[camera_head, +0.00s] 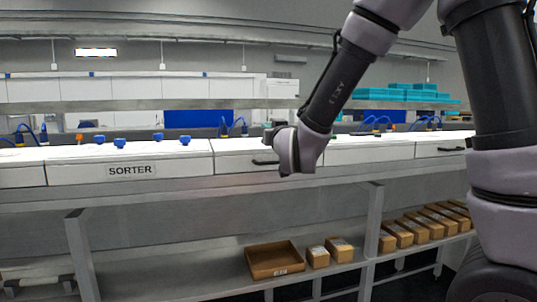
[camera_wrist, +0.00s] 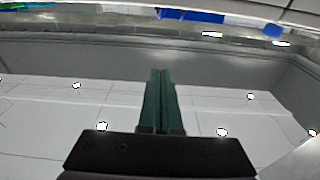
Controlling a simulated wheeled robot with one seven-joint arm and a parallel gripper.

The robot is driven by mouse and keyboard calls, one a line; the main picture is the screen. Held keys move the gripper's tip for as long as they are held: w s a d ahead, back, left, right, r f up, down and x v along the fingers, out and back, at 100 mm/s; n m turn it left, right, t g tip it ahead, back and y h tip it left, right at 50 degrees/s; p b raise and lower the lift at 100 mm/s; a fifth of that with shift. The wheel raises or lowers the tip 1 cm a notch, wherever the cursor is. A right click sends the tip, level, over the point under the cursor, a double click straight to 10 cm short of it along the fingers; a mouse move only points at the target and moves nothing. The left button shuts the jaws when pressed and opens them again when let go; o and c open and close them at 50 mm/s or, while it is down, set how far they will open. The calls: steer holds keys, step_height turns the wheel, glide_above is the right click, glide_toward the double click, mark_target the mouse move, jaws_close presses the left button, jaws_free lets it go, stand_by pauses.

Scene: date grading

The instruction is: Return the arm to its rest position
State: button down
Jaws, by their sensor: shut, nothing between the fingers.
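My arm reaches in from the right in the head view. Its wrist end hangs in front of the white drawer fronts, and the fingers cannot be made out there. In the wrist view my gripper (camera_wrist: 160,76) shows as two dark green fingers lying side by side with no gap. Nothing is held between them. Pale panels with small bright lights and a grey beam fill the view behind the fingers.
A long bench with white drawers (camera_head: 183,165), one labelled SORTER, runs across the head view. Blue fittings stand on its top. A lower shelf holds an open cardboard box (camera_head: 289,262) and several small cartons (camera_head: 340,249). Teal trays (camera_head: 394,94) sit on an upper shelf.

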steer(key=s+d+r+m+g+h, duration=0.1)
steer(key=d+m+g, duration=0.1)
steer(key=d, duration=0.5)
steer(key=s+d+r+m+g+h, duration=0.1)
steer(key=s+d+m+g, duration=0.15)
steer(key=d, duration=0.55)
steer(key=s+d+f+m+g+h, duration=0.1)
steer(key=s+d+f+g, duration=0.1)
steer(key=s+d, duration=0.4)
steer(key=s+d+f+m+g+h, duration=0.1)
steer(key=s+d+g, duration=0.3)
steer(key=s, duration=0.8)
steer(key=shift+s+d+f+m+g, duration=0.35)
steer(key=shift+d+m, duration=0.2)
steer(key=shift+d, duration=0.6)
